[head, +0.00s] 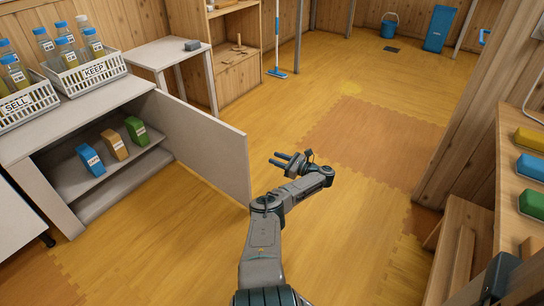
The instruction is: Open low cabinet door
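The low cabinet door (207,146) is white and stands swung wide open, sticking out from the right side of the white cabinet (62,220). The cabinet's inside is exposed, with a shelf (128,168) holding a blue, an orange and a green carton. My gripper (279,159) is to the right of the door's free edge, over the wooden floor, and looks apart from it. Its two fingers point left with a gap between them, and nothing shows between them. No handle is visible on the door face in view.
Baskets marked SELL (22,107) and KEEP (88,74) hold bottles on the cabinet top. A small white table (160,52) stands behind the door. A wooden bench (508,200) with coloured items is at right. Open floor (355,225) lies right of my arm.

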